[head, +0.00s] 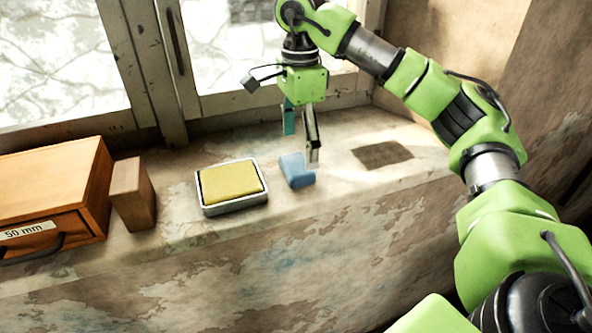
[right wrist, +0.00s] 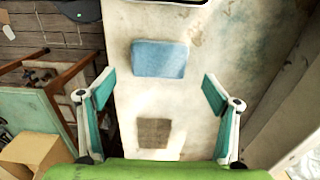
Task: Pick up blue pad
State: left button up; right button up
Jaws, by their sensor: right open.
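The blue pad (head: 297,171) lies on the worn stone sill, just right of a metal tray. In the right wrist view the blue pad (right wrist: 159,59) lies ahead of the fingertips, nearer the left finger. My right gripper (head: 301,143) points down above the sill, over and slightly behind the pad in the head view. In the right wrist view my right gripper (right wrist: 158,83) has its two fingers wide apart with nothing between them, and it does not touch the pad. My left gripper is not in view.
A metal tray (head: 207,208) with a yellow pad (head: 231,182) sits left of the blue pad. A wooden block (head: 133,194) and a wooden drawer box (head: 60,192) stand further left. A dark square patch (head: 382,155) marks the sill at right. The window frame (head: 160,75) rises behind.

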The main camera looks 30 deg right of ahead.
aim_at(297, 163)
jog(key=shift+s+f+p, duration=0.1)
jog(key=shift+f+p, duration=0.25)
jog(key=shift+p, duration=0.05)
jog(key=f, duration=0.1)
jog(key=f+p, duration=0.1)
jog(key=f, duration=0.1)
jog(key=shift+a+f+p, duration=0.3)
jog(key=shift+p, duration=0.1)
jog(key=shift+f, duration=0.55)
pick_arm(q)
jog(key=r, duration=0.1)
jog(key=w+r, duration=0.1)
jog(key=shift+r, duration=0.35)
pick_arm(e)
jog(key=c, duration=1.2)
